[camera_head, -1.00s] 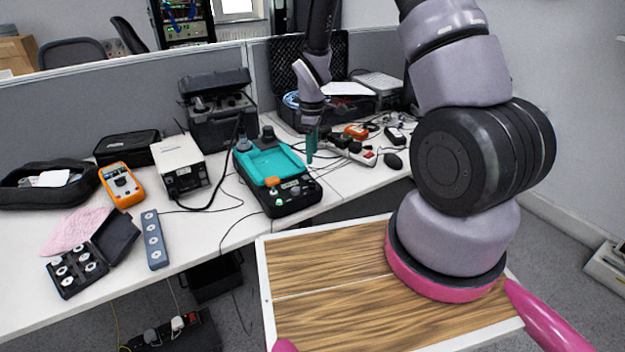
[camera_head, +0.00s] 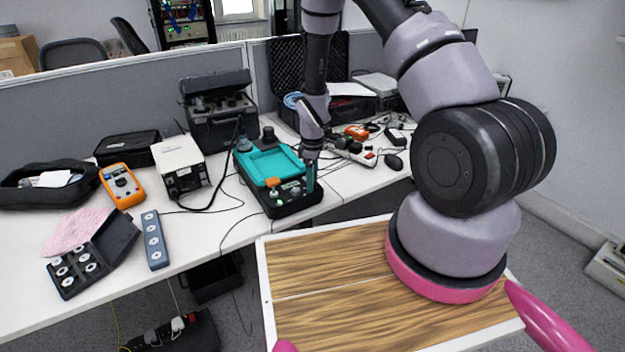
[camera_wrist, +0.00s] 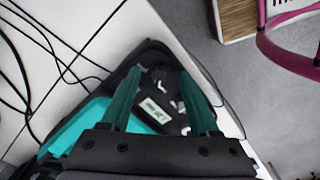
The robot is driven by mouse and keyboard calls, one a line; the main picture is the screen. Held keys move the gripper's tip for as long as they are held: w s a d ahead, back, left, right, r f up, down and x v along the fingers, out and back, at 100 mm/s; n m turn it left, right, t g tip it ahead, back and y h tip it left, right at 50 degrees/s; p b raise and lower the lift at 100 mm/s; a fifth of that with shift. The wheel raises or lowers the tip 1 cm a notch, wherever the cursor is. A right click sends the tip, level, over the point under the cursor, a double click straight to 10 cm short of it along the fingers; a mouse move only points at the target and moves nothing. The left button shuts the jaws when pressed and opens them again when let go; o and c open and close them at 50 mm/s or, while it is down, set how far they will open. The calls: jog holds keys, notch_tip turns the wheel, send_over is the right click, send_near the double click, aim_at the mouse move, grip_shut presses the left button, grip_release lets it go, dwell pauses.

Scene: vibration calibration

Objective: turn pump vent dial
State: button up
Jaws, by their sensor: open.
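The pump (camera_head: 268,165) is a black unit with a teal lid on the white table, its dark control panel facing me. My gripper (camera_head: 311,188) is over the right end of that panel, pointing down. In the wrist view its two teal fingers (camera_wrist: 160,78) are apart with nothing held between them. A small display (camera_wrist: 153,111) and several pale knobs (camera_wrist: 160,84) on the panel show between and below the fingers. I cannot tell which knob is the vent dial, nor whether a finger touches the panel. The gripper body hides the near part of the pump.
A power strip (camera_head: 352,152) with plugs and cables lies right of the pump. A white box (camera_head: 178,163) and an orange multimeter (camera_head: 122,186) stand to the left. A dark case (camera_head: 217,108) stands behind. My pink-and-grey arm fills the right side.

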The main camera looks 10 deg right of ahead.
grip_shut()
jog(key=shift+m, duration=0.3)
jog(key=m, duration=0.3)
jog(key=shift+m, duration=0.3)
jog(key=m, duration=1.3)
jog(key=shift+m, duration=0.3)
